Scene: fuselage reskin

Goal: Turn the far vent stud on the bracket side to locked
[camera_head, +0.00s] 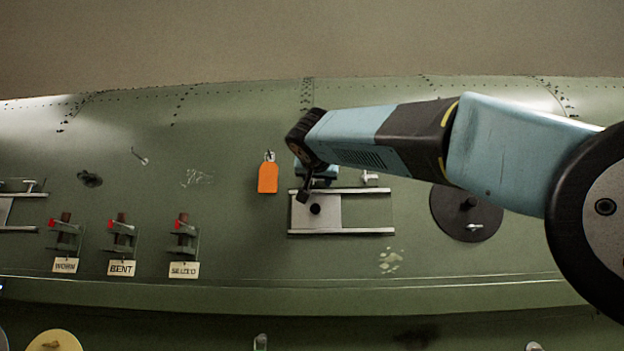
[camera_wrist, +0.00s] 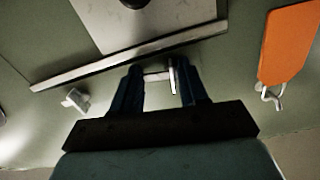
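A vent panel with two pale rails (camera_head: 370,231) and a light plate is on the green fuselage; its rail also shows in the wrist view (camera_wrist: 75,73). A pale stud (camera_wrist: 158,76) stands at that rail, between the fingers of my gripper (camera_wrist: 158,84). The fingers are apart, one each side of it; I cannot tell whether either touches it. In the head view my gripper (camera_head: 322,178) hides this stud. A second pale stud (camera_head: 370,178) is at the panel's upper right; it also shows in the wrist view (camera_wrist: 75,100). No lock marking is readable.
An orange tag (camera_head: 268,178) hangs just left of the panel. Brackets labelled WORN (camera_head: 66,235), BENT (camera_head: 122,236) and a third (camera_head: 184,236) stand further left. Another railed panel (camera_head: 8,212) is at the left edge. A dark disc (camera_head: 450,218) is at right.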

